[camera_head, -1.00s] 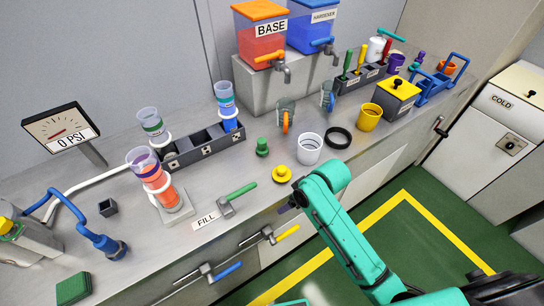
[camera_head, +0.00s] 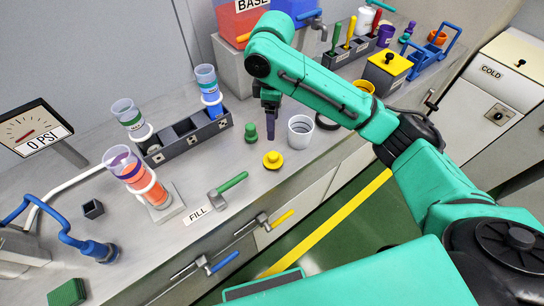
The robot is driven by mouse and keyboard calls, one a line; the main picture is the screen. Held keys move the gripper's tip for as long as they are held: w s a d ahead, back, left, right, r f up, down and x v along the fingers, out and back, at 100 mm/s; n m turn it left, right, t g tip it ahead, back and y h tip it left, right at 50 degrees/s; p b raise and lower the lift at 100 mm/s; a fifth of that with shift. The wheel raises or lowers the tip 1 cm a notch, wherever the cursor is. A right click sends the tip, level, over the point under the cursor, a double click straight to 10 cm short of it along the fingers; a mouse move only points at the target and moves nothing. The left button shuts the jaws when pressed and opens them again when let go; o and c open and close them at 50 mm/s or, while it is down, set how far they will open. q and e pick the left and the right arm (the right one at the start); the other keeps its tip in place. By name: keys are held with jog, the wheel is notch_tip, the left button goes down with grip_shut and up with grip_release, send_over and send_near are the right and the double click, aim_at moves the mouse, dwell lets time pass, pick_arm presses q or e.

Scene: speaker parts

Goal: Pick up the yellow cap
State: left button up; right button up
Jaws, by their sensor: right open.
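The yellow cap (camera_head: 272,160) lies on the grey counter near its front edge, left of the white cup (camera_head: 300,132) and in front of the green cap (camera_head: 251,133). My right gripper (camera_head: 271,136) points down from the end of the green arm, above and just behind the yellow cap in the picture. Its purple fingers look nearly in line from this side, and nothing shows between them. It appears apart from the cap. My left gripper is not in view.
The green-handled FILL valve (camera_head: 230,186) is left of the cap. A dark rack (camera_head: 190,142) with tubes stands behind. The black ring (camera_head: 328,122) and yellow cup (camera_head: 363,87) are to the right, partly hidden by my arm.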

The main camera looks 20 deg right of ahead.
aim_at(273, 155)
notch_tip(273, 155, down, 14)
jog(key=p, duration=0.2)
jog(key=shift+d+p, duration=0.1)
jog(key=shift+p, duration=0.2)
grip_shut()
